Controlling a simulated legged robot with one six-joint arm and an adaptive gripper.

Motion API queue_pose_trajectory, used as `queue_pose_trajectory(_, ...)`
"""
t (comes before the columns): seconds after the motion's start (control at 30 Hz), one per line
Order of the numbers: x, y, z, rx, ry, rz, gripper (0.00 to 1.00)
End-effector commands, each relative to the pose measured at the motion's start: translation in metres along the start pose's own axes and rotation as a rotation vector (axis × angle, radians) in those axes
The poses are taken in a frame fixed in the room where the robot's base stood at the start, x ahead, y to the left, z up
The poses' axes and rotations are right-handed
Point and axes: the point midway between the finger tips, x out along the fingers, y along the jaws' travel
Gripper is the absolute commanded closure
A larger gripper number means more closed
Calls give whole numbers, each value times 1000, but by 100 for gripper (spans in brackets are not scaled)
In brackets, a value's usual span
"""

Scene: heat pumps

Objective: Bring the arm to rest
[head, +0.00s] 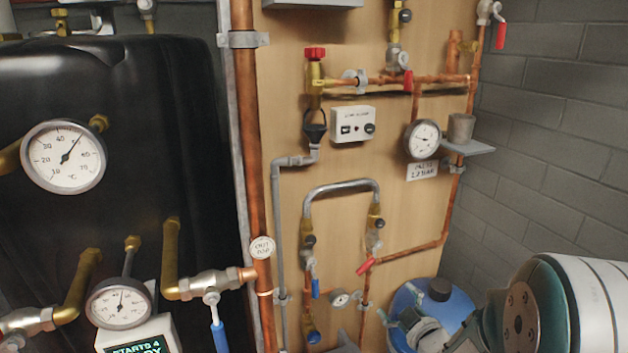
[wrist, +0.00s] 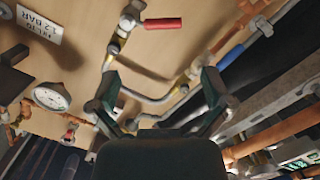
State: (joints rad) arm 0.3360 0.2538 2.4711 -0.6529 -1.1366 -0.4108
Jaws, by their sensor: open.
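My arm (head: 585,300) reaches in from the lower right corner of the head view, with its white and dark green links in front of the lower right of the board. My gripper (wrist: 160,88) shows in the wrist view with its two dark green fingers spread wide apart. Nothing is held between them. The board and its pipes lie beyond the fingers; the gap to them is hard to judge.
A wooden board (head: 340,240) carries copper pipes, a silver hose loop (head: 342,187), valves, a pressure gauge (head: 423,139) and a small shelf (head: 468,148). A blue vessel (head: 455,312) stands below. A black tank (head: 130,180) is left. Free room lies before the right block wall (head: 560,150).

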Motion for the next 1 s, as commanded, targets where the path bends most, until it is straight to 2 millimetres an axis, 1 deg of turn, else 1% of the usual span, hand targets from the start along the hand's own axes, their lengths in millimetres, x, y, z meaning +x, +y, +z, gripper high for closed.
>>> queue_pose_trajectory(0.03, -1, 6, -8, 1, -44, 4, 0)
queue_pose_trajectory(0.17, -8, 17, -16, 35, -186, 16, 0)
queue_pose_trajectory(0.27, -18, 24, -24, 78, -291, 28, 0)
queue_pose_trajectory(0.37, -33, 28, -32, 134, -391, 40, 0)
queue_pose_trajectory(0.5, -59, 28, -45, 229, -522, 51, 0)
queue_pose_trajectory(0.67, -96, 20, -62, 358, -659, 49, 0)
queue_pose_trajectory(0.77, -122, 10, -74, 445, -740, 34, 0)
queue_pose_trajectory(1.0, -190, -26, -104, 649, -919, -44, 0)
